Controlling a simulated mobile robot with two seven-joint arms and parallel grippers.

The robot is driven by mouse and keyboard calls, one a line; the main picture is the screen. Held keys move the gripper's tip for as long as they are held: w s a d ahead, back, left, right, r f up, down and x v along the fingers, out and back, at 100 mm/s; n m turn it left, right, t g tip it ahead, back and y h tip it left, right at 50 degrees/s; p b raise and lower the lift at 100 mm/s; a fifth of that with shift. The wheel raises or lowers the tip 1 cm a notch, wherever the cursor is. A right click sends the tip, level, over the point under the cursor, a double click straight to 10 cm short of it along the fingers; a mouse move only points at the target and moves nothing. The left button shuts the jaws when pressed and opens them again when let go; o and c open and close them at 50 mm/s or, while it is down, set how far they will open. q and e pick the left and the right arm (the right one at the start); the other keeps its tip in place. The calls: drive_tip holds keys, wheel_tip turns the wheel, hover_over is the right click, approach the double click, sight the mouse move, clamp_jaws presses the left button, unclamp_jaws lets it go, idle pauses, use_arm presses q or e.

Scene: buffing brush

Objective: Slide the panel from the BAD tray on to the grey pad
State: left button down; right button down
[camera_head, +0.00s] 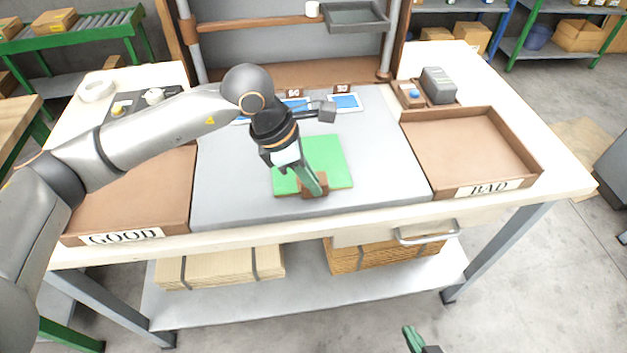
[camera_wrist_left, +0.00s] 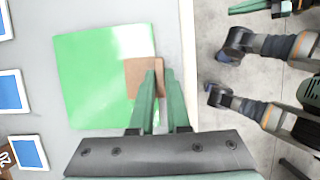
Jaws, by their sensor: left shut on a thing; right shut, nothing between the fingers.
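The green panel (camera_head: 335,157) lies on the grey pad (camera_head: 380,145), and its brown grip block (camera_head: 309,193) is at the panel's front edge. In the left wrist view the panel (camera_wrist_left: 90,85) lies flat with the block (camera_wrist_left: 138,72) at its right edge. My left gripper (camera_head: 320,187) reaches down over the panel and is shut on the block; its fingers hide part of it. The BAD tray (camera_head: 455,150) on the right is empty. My right gripper (camera_head: 410,338) is shut and empty at the bottom of the head view, in front of the bench.
The GOOD tray (camera_head: 165,190) is at the left, partly hidden under my left arm. Cards with blue faces (camera_head: 346,102) lie along the pad's back edge. A grey device (camera_head: 438,85) stands behind the BAD tray. The pad's right part is clear.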

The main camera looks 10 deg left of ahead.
use_arm(q)
drive_tip(key=shift+a, duration=0.15)
drive_tip(key=c, duration=0.8)
unclamp_jaws()
drive_tip(key=shift+r, duration=0.1)
drive_tip(key=shift+a+r, duration=0.1)
drive_tip(key=shift+r, duration=0.25)
drive_tip(key=v, duration=1.1)
drive_tip(key=shift+s+a+r, duration=0.15)
drive_tip(key=shift+r, duration=0.1)
